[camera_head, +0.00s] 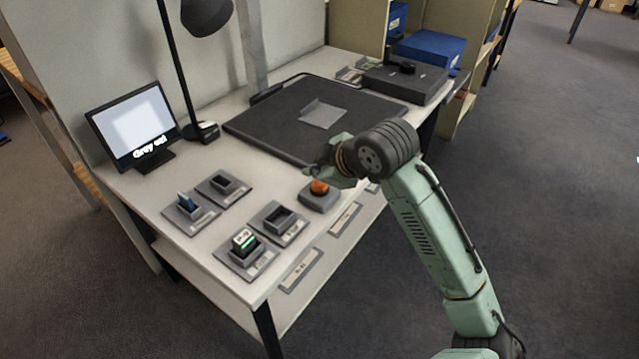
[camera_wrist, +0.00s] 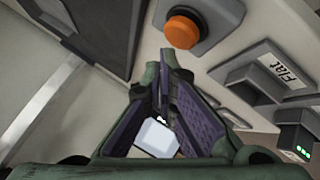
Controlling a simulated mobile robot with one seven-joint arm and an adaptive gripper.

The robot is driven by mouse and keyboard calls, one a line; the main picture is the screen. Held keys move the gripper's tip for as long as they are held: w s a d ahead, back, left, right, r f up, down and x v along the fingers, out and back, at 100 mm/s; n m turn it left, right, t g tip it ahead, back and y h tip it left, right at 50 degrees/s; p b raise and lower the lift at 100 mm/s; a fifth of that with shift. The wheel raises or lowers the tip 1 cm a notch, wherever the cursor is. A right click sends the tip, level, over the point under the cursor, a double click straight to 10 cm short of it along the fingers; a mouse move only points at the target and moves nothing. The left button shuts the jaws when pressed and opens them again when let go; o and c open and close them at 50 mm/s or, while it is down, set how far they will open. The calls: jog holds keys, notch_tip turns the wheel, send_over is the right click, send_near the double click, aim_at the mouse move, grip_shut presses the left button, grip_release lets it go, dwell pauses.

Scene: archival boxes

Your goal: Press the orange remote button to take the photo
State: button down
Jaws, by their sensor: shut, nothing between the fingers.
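The orange remote button (camera_head: 319,187) is a round dome on a grey square base (camera_head: 320,198) near the front edge of the table. In the wrist view the orange button (camera_wrist: 182,31) shows at the top, just beyond my fingertips and a little to their right. My gripper (camera_head: 318,172) is shut and empty, close above and behind the button in the head view. In the wrist view its fingertips (camera_wrist: 163,55) point toward the button. I see a gap between fingertips and button in the wrist view; the exact height above it I cannot tell.
A black mat (camera_head: 262,125) with a grey angled piece (camera_head: 323,114) lies behind the gripper. Grey trays (camera_head: 279,222) stand left of the button, one with a green-striped block (camera_head: 243,240). A monitor (camera_head: 131,118) and a lamp (camera_head: 205,128) stand at the left.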

aim_at(317, 187)
jog(key=shift+f+b, duration=0.4)
jog(key=shift+f, duration=0.05)
jog(key=shift+f+b, duration=0.5)
dwell(0.6)
dwell(0.4)
jog(key=shift+r+p, duration=0.75)
jog(key=shift+r, duration=0.2)
notch_tip(317, 187, up, 5)
jog(key=p, duration=0.4)
dwell(0.5)
